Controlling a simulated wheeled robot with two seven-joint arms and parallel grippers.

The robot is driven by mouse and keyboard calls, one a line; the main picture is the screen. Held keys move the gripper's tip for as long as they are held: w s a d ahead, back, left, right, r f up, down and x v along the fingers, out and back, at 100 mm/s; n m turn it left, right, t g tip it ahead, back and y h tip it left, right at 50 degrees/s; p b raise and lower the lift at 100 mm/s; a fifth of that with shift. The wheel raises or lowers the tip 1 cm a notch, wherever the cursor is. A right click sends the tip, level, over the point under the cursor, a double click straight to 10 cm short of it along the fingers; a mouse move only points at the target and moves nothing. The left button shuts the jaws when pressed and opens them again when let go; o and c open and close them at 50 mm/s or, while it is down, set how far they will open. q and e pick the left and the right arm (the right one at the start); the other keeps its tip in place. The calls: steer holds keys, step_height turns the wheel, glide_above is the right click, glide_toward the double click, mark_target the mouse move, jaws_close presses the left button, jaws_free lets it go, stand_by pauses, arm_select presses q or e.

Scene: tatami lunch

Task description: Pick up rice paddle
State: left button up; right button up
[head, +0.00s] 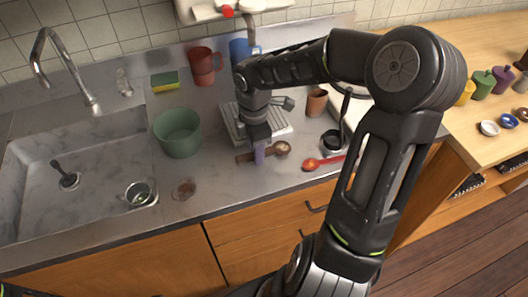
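A brown utensil with a rounded end (282,148) lies near the counter's front edge in the head view. It looks like the rice paddle, though I cannot be sure. My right gripper (259,152) reaches down over its middle and hides part of it. A small purple-grey piece shows at the fingertips; I cannot tell whether it is a finger or another object. I cannot see whether the fingers are apart or closed on the utensil. My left gripper is not in view.
A green pot (178,133) stands left of the gripper, near the sink (100,150). A white rack (283,128) lies just behind.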

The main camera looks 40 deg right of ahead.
jaws_close()
stand_by(0.5)
step_height(320, 180, up, 10)
stand_by(0.5)
steer(key=shift+a, duration=0.1)
stand_by(0.5)
